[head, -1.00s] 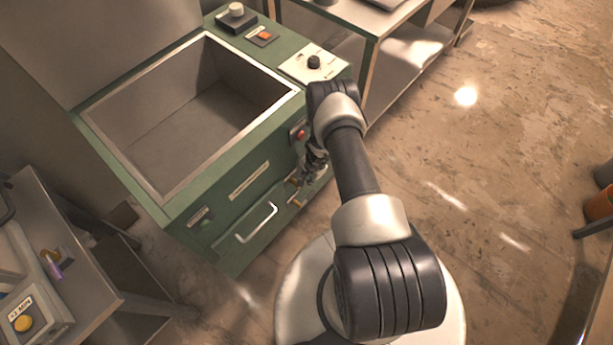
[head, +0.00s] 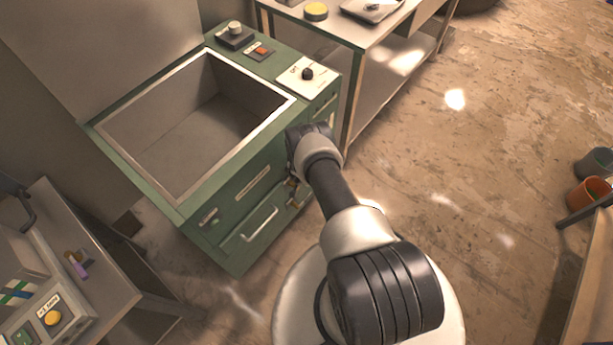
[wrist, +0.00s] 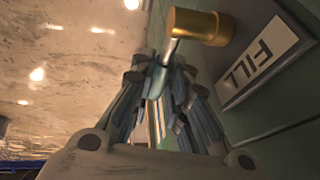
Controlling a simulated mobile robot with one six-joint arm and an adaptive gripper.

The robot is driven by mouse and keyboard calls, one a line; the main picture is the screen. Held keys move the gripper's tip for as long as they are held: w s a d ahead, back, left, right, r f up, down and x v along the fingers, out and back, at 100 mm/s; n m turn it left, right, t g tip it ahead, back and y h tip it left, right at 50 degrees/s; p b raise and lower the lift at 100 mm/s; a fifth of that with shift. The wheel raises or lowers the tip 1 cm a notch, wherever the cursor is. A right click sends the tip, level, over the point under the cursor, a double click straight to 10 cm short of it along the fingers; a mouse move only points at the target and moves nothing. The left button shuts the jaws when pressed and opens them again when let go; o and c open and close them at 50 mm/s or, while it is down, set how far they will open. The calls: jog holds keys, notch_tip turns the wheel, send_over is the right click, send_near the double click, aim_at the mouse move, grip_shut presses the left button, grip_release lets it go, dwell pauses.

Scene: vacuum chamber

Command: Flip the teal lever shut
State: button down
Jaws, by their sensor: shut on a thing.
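In the wrist view, a brass valve body (wrist: 205,26) sticks out of the green panel beside a FILL label (wrist: 257,60). A thin pale teal lever (wrist: 171,50) runs from the brass body down between the fingers of my gripper (wrist: 163,68). My gripper is shut on this lever. The lever's lower part is partly covered by the fingers. In the head view my arm's wrist hides the gripper and the lever; a little brass (head: 292,184) shows just below the wrist, at the cabinet front.
The green chamber cabinet (head: 190,212) has an open, empty well and a silver drawer handle (head: 259,223). A metal table (head: 345,40) stands behind it. Another bench (head: 112,268) is at the lower left. Open floor (head: 450,170) lies to the right.

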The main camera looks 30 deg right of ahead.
jog(key=c, duration=1.6)
grip_release()
jog(key=shift+o, duration=0.2)
jog(key=shift+r, duration=0.1)
jog(key=v, duration=1.2)
jog(key=shift+s, duration=0.1)
